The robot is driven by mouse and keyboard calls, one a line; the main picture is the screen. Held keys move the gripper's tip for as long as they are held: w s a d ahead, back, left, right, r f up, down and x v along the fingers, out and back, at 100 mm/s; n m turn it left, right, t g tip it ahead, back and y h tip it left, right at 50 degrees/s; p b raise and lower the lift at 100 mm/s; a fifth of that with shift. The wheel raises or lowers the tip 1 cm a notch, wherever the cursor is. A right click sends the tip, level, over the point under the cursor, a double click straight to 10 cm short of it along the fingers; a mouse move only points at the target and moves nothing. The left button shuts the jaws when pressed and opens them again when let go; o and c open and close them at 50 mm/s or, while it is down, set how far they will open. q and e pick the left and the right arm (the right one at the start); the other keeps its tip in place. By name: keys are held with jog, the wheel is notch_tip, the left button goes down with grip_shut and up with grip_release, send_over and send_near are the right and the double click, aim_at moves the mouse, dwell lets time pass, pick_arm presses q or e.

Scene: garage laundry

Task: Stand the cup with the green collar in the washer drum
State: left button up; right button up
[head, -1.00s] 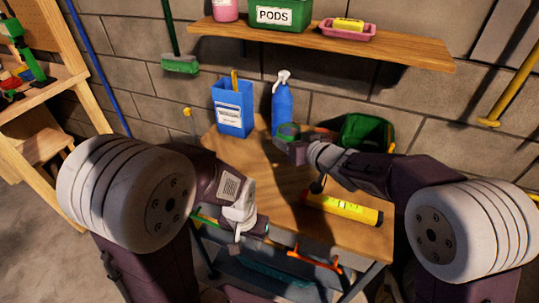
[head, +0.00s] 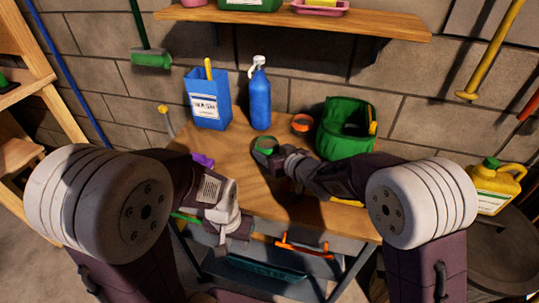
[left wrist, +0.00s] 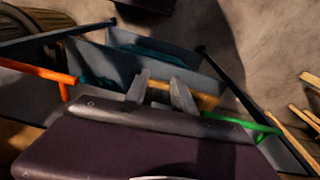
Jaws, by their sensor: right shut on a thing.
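The cup with the green collar (head: 265,144) is in my right gripper (head: 275,154), above the far part of the wooden bench in the head view. The gripper is shut on it, and the gripper and the cup's own shape hide part of it. My left gripper (head: 232,230) is low, at the bench's front edge. The left wrist view shows its two fingers (left wrist: 161,84) apart with nothing held between them. I cannot make out the washer drum in either view.
A cup with an orange collar (head: 301,123) and a green basket (head: 343,143) stand right of the held cup. A blue spray bottle (head: 260,100) and blue box (head: 207,103) stand behind. A yellow jug (head: 497,183) is at right. An orange handle (head: 304,247) is below the bench (head: 237,172).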

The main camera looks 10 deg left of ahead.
jog(key=shift+s+r, duration=0.1)
jog(key=shift+r, duration=0.05)
jog(key=o, duration=1.3)
